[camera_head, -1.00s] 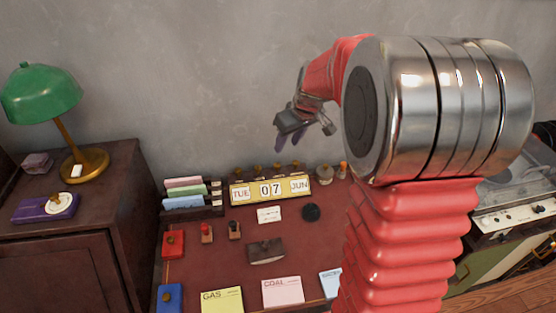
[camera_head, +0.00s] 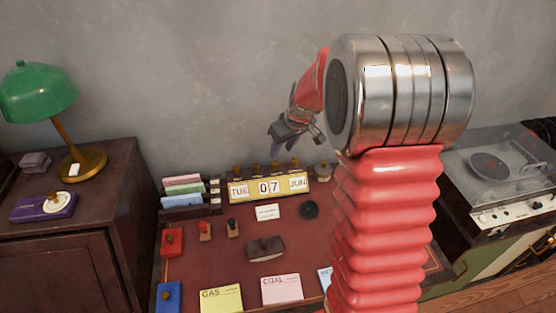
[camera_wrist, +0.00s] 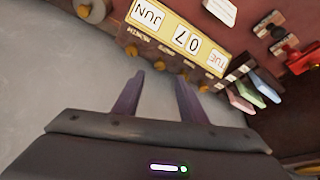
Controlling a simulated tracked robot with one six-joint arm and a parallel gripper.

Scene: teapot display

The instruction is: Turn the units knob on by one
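The yellow desk calendar (camera_head: 268,200) reads TUE 07 JUN and stands at the back of the desk. A row of brass knobs runs along its top edge. In the wrist view the calendar (camera_wrist: 168,12) appears upside down. The knob (camera_wrist: 160,66) near the 7 appears between my fingertips' lines, just beyond them; its label is too small to read. My gripper (camera_wrist: 160,77) is open and empty, its two purple fingers apart and pointing toward the knobs. In the head view my gripper (camera_head: 283,148) hangs above the calendar's top right, apart from it.
A letter rack (camera_head: 185,192) stands left of the calendar. Stamps, a blotter (camera_head: 265,249) and bill cards lie in front. A green lamp (camera_head: 40,92) is on the left cabinet, a record player (camera_head: 500,165) at right. The grey wall is close behind.

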